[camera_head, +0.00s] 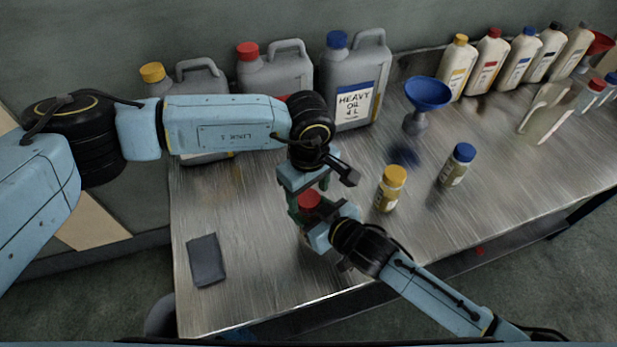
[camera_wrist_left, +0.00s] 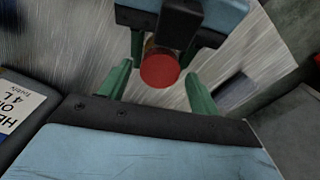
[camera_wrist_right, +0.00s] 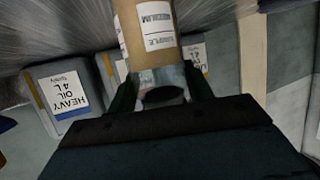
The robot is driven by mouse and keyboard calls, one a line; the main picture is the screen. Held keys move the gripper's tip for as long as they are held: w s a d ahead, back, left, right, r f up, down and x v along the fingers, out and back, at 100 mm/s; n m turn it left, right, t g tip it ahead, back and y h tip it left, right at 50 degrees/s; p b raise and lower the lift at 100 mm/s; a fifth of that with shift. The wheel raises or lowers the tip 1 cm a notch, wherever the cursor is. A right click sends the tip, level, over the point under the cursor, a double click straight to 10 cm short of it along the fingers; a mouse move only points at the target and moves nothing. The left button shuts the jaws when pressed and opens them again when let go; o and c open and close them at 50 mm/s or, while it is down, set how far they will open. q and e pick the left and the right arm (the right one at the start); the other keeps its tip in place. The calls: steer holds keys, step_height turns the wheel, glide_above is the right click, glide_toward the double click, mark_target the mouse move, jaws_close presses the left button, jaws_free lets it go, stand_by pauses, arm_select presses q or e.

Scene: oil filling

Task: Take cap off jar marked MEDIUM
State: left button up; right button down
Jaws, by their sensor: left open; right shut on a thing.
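The jar marked MEDIUM (camera_wrist_right: 150,35) shows in the right wrist view, its tan body carrying a white label. Its red cap (camera_head: 309,199) shows in the head view. My right gripper (camera_wrist_right: 160,88) is shut on the jar, whose body is mostly hidden in the head view. My left gripper (camera_head: 305,188) is open above the jar. In the left wrist view the red cap (camera_wrist_left: 160,70) sits between the two green fingers, with gaps on both sides. The cap is on the jar.
A yellow-capped jar (camera_head: 391,188) and a blue-capped jar (camera_head: 457,165) stand to the right on the metal table. A blue funnel (camera_head: 428,93), large grey canisters (camera_head: 275,75) and several bottles (camera_head: 487,62) line the back. A dark pad (camera_head: 206,260) lies front left.

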arm_select(q)
steer(key=shift+f, duration=0.75)
steer(key=c, duration=1)
steer(key=n, duration=0.7)
steer(key=o, duration=1.1)
steer(key=shift+r, duration=0.1)
